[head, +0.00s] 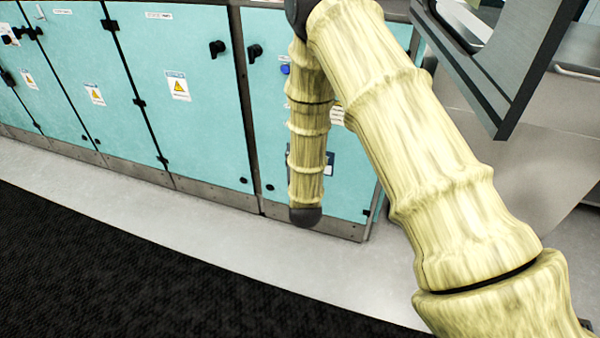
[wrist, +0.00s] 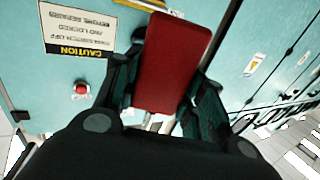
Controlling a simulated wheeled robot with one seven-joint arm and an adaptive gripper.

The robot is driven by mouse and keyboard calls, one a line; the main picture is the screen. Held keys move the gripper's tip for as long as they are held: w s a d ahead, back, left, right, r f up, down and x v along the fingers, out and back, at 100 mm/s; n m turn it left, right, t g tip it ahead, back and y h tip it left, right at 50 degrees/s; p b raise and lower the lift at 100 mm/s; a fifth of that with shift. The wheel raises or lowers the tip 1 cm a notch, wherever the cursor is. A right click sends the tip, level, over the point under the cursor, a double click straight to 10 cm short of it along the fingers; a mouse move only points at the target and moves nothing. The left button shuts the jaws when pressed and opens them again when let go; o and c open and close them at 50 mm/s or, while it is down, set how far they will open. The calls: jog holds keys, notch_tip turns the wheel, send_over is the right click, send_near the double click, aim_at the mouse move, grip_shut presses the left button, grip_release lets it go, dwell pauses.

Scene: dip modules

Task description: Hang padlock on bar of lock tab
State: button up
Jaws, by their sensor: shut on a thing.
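My gripper (wrist: 165,110) shows in the wrist view, with its dark fingers shut on the red padlock (wrist: 172,62) from both sides. The padlock's red body points away from my palm; a light metal part, perhaps its shackle, shows between the fingers near the palm. Teal cabinet doors fill the background behind it. I cannot make out the bar of the lock tab in either view. In the head view my arm covers part of the cabinet, and the gripper and padlock are not seen there.
A row of teal cabinets (head: 185,90) with dark handles stands along the floor. A caution sign (wrist: 75,32) and a red button (wrist: 82,89) are on a teal panel in the wrist view. A grey metal structure (head: 525,60) stands at the right. The floor in front is clear.

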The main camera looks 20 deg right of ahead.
jog(key=w+d+f+m+g+h+b, duration=0.2)
jog(key=f+b, duration=0.8)
jog(key=b, duration=1.5)
jog(key=w+m+h, duration=0.2)
jog(key=w+h, duration=0.2)
jog(key=w, duration=0.1)
jog(key=shift+w+m+g+h, duration=0.3)
jog(key=shift+d+f, duration=0.1)
jog(key=shift+w+d, duration=0.1)
jog(key=shift+w, duration=0.05)
jog(key=f+b+x, duration=0.1)
jog(key=b+x, duration=0.3)
jog(key=x, duration=0.4)
jog(key=shift+w+d+f, duration=0.15)
jog(key=shift+w+d, duration=0.05)
jog(key=shift+w, duration=0.05)
